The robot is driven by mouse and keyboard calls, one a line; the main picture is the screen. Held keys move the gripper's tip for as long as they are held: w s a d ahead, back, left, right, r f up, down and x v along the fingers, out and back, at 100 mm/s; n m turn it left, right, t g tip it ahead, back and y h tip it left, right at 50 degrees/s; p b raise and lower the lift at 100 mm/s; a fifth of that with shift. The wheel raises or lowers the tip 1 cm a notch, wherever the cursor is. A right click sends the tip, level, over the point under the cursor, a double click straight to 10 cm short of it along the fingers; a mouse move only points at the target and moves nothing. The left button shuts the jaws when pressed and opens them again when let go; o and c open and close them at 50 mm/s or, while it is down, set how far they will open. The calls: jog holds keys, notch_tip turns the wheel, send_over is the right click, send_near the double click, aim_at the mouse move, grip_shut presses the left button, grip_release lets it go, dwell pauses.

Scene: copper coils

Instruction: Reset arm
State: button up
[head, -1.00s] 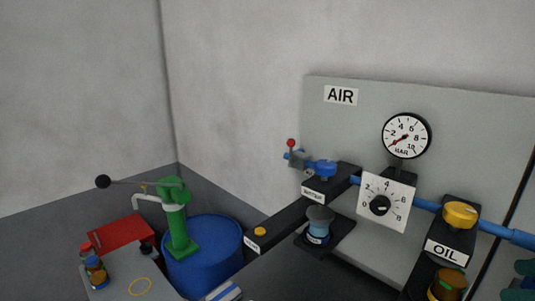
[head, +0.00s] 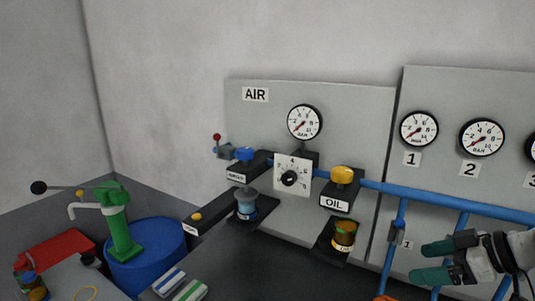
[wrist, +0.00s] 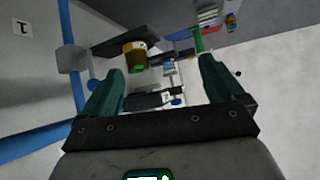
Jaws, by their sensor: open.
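My gripper (head: 434,262) is at the lower right of the head view, with its two green fingers spread apart and pointing left. It is in front of the blue pipes below the numbered gauges. In the wrist view my gripper (wrist: 158,85) is open, with nothing between its fingers close by. Beyond the fingers, the wrist view shows an amber jar (wrist: 134,56) and panel parts farther off.
The AIR panel (head: 245,115) carries a gauge (head: 304,121), a dial (head: 290,178) and an OIL unit (head: 341,188). Blue pipes (head: 450,202) run right. A blue drum (head: 150,255) with a green pump (head: 120,235) stands left, beside a red box (head: 52,252).

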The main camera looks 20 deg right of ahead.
jog(key=s+a+f+m+g, duration=0.1)
jog(key=s+a+f+g, duration=0.1)
jog(key=a+f, duration=0.4)
jog(key=s+a+f+m+g+h, duration=0.1)
jog(key=s+a+f, duration=0.3)
jog(key=f, duration=0.6)
jog(key=s+a+f+m+g+h, duration=0.1)
jog(key=s+a+f+m+g, duration=0.1)
jog(key=a+f, duration=0.6)
jog(key=shift+s+a+f+m+g, duration=0.15)
jog(key=shift+s+a+m, duration=0.1)
jog(key=shift+s, duration=0.15)
jog(key=shift+s+a+f+m+g, duration=0.15)
jog(key=shift+s+m, duration=0.1)
jog(key=shift+s, duration=0.15)
jog(key=s+f+g+h, duration=0.2)
jog(key=s+f+h, duration=0.1)
jog(key=s, duration=0.7)
jog(key=shift+s+f+g, duration=0.3)
jog(key=shift+f, duration=0.35)
jog(key=shift+w+a, duration=0.1)
